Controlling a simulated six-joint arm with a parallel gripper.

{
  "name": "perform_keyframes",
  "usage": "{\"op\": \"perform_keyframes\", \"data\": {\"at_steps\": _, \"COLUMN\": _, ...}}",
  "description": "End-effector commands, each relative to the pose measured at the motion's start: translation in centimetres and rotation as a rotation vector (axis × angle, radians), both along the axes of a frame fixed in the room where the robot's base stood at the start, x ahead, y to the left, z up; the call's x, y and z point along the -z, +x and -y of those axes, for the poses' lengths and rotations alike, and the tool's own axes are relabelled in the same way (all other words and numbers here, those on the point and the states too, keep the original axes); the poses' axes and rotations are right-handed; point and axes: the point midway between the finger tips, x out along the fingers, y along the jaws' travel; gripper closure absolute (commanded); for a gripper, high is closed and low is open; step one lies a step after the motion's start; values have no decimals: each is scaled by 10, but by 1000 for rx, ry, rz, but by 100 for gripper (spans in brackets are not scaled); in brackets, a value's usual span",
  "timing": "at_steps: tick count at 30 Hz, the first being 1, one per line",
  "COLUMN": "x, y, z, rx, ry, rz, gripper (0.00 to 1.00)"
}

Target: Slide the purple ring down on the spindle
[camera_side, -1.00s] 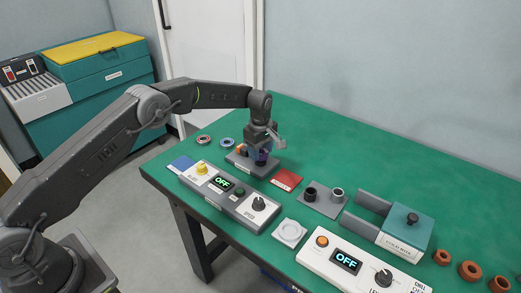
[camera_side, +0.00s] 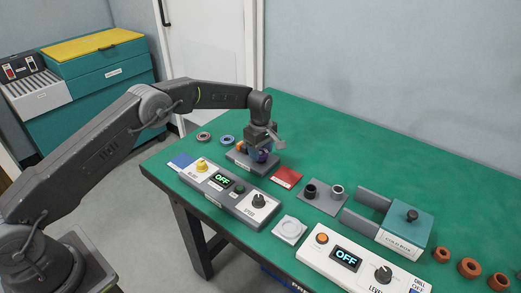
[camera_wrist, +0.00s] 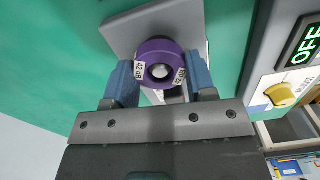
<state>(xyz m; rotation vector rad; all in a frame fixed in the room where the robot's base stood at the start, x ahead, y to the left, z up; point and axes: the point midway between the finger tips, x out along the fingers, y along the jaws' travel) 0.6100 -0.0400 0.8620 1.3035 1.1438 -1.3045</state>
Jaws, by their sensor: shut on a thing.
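The purple ring (camera_wrist: 147,50) is between the blue fingers of my gripper (camera_wrist: 162,77) in the wrist view. The fingers are shut on its two sides, over white labels. The pale rounded tip of the spindle (camera_wrist: 160,71) shows inside the ring's hole, so the ring appears to be around the spindle. In the side view, the ring (camera_side: 261,156) is a small purple patch under my gripper (camera_side: 262,148), low over a grey base plate (camera_side: 241,160). The fingers hide much of it, and the ring's height on the spindle cannot be told.
A control box with a yellow knob (camera_side: 201,165) and an OFF display stands in front of the base plate. A red pad (camera_side: 287,177) lies to the right. Two small rings (camera_side: 228,140) lie behind left. The green table (camera_side: 330,145) is clear behind right.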

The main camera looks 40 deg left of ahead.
Motion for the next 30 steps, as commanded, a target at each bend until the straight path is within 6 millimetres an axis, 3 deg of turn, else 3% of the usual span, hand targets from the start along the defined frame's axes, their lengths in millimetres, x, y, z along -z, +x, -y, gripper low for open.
{"op": "perform_keyframes", "data": {"at_steps": 9, "x": 0, "y": 0, "z": 0, "rx": 0, "ry": 0, "rz": 1, "gripper": 79}}
{"op": "perform_keyframes", "data": {"at_steps": 10, "x": 0, "y": 0, "z": 0, "rx": 0, "ry": 0, "rz": 1, "gripper": 48}}
{"op": "perform_keyframes", "data": {"at_steps": 19, "x": 1, "y": 0, "z": 0, "rx": 0, "ry": 0, "rz": 0, "gripper": 20}}
{"op": "perform_keyframes", "data": {"at_steps": 26, "x": 1, "y": 0, "z": 0, "rx": 0, "ry": 0, "rz": -1, "gripper": 19}}
{"op": "perform_keyframes", "data": {"at_steps": 30, "x": -11, "y": 1, "z": 0, "rx": 0, "ry": 0, "rz": 2, "gripper": 19}}
